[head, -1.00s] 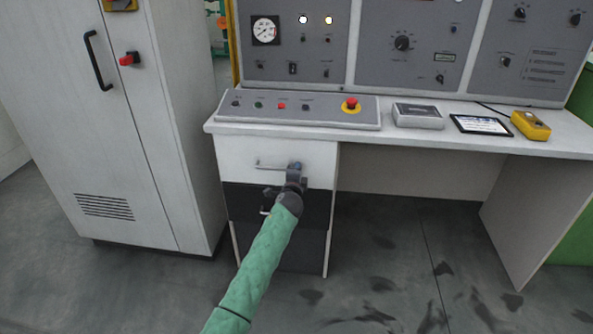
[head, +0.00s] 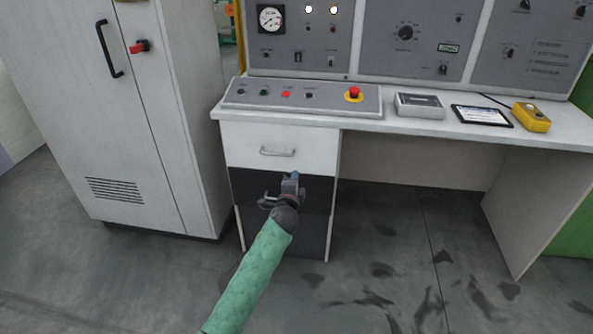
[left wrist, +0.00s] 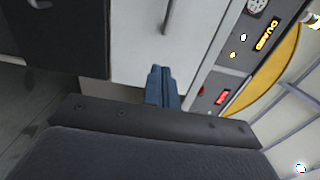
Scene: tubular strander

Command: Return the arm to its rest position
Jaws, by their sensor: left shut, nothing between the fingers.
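My left arm, in a green sleeve, reaches up from the bottom of the head view. Its gripper (head: 291,178) is shut and empty, in front of the dark lower part of the desk's drawer unit, below the drawer handle (head: 277,152). The white drawer (head: 250,138) looks closed. In the left wrist view the blue fingertips (left wrist: 161,80) are together with nothing between them, and the white drawer front (left wrist: 140,40) shows beyond them, apart from the fingers as far as I can tell. My right gripper is in neither view.
The desk (head: 400,127) carries a button panel with a red emergency button (head: 354,92), a grey box (head: 419,106), a tablet (head: 482,116) and a yellow control box (head: 531,117). A tall white cabinet (head: 150,120) stands at left. The floor (head: 390,250) at right is open.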

